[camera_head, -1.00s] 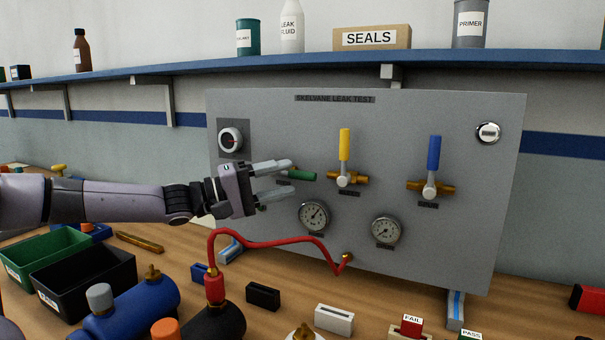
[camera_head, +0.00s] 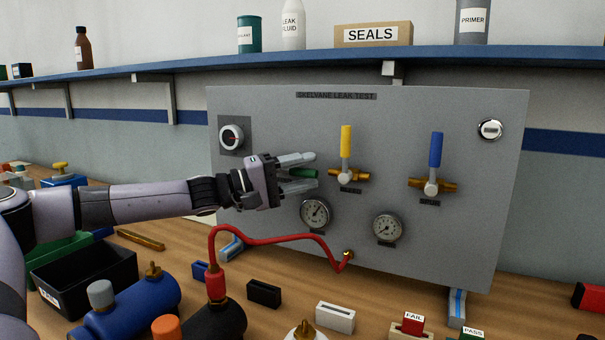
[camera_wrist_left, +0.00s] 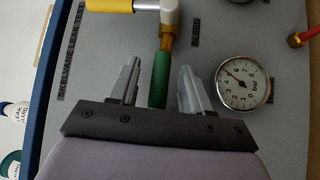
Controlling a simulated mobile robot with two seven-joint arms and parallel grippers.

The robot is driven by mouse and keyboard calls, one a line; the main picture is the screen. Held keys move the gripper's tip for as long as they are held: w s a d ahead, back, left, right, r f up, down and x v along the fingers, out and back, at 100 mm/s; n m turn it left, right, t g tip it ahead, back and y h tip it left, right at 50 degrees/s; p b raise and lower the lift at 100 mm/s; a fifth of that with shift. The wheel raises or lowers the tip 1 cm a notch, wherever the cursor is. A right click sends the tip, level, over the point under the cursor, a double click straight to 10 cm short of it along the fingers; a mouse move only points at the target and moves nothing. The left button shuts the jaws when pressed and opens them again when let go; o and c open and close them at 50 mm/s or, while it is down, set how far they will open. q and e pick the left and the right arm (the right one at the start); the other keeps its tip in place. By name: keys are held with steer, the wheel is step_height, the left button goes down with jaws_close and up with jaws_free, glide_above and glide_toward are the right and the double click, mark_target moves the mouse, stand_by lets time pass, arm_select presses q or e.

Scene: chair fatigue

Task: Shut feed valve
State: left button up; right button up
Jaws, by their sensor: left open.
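The grey leak test panel (camera_head: 465,230) carries a row of lever valves. The green lever (camera_head: 305,173) lies horizontal, the yellow lever (camera_head: 346,140) stands upright, and the blue lever (camera_head: 436,150) stands upright. In the left wrist view the green lever (camera_wrist_left: 160,80) lies between the two open fingers, with a gap on each side. The green valve's hub is hidden. My right gripper is out of view.
Two gauges (camera_head: 315,212) (camera_head: 387,227) sit below the levers. A red hose (camera_head: 275,238) runs from the panel to a dark cylinder on the bench. A black bin (camera_head: 90,275) stands at left. A shelf (camera_head: 290,63) runs above the panel.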

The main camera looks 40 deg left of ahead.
arm_select(q)
steer(key=shift+w+r, duration=0.1)
stand_by(0.3)
jaws_close()
